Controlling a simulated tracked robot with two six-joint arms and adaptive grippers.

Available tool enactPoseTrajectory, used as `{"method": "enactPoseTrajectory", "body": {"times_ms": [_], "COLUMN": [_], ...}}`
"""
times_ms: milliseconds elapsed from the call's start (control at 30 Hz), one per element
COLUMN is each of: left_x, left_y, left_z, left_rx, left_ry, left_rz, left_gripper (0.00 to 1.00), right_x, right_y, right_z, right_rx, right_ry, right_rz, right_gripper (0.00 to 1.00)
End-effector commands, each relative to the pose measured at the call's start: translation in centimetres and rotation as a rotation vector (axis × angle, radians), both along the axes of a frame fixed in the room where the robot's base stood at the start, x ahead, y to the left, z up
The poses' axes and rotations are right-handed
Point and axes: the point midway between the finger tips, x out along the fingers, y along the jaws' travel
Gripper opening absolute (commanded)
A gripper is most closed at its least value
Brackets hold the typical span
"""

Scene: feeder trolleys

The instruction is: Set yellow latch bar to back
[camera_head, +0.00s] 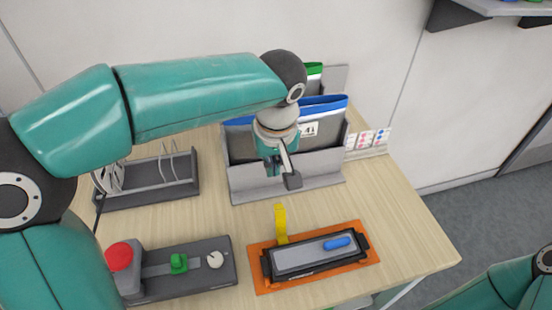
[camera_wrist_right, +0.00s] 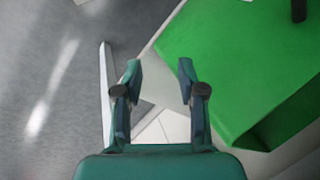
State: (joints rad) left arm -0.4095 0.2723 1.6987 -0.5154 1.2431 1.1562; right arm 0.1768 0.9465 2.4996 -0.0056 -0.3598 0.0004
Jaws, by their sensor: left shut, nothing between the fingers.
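The yellow latch bar (camera_head: 281,223) sticks up at the back left edge of an orange plate (camera_head: 262,283) in the head view. A dark case with a grey lid (camera_head: 300,259) and a blue handle (camera_head: 337,243) sits on that plate. My left gripper (camera_head: 287,178) is shut and empty. In the picture it is above the latch bar, in front of the grey file holder and apart from the bar. My right gripper (camera_wrist_right: 160,80) is open and empty in its wrist view, away from the latch bar.
A control box with a red button (camera_head: 119,256), a green slider (camera_head: 178,263) and a white knob (camera_head: 215,259) lies at front left. A grey holder (camera_head: 290,188) with folders and a wire rack (camera_head: 150,194) stand behind. A green surface (camera_wrist_right: 230,60) is beside my right gripper.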

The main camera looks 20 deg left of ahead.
Motion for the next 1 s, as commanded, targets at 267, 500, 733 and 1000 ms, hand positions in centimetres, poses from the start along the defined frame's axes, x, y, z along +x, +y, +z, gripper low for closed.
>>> {"method": "enactPoseTrajectory", "body": {"times_ms": [267, 500, 733, 1000], "left_x": [0.8, -1.6, -2.4, -2.4], "left_y": [0.9, -0.7, -1.2, -1.3], "left_z": [-5.8, -5.5, -5.5, -5.5], "left_rx": [0.003, 0.000, -0.001, -0.001], "left_ry": [0.007, 0.001, 0.001, 0.001], "left_rz": [0.006, 0.004, 0.007, 0.008], "left_gripper": [0.00, 0.00, 0.00, 0.00], "right_x": [0.0, 0.0, 0.0, 0.0], "right_y": [0.0, 0.0, 0.0, 0.0], "right_z": [-0.1, 0.7, 0.8, 0.7], "right_rx": [0.000, 0.000, 0.000, 0.000], "right_ry": [-0.001, -0.001, -0.001, -0.001], "right_rz": [0.000, 0.000, 0.000, 0.000], "right_gripper": [0.40, 0.40, 0.40, 0.40]}}
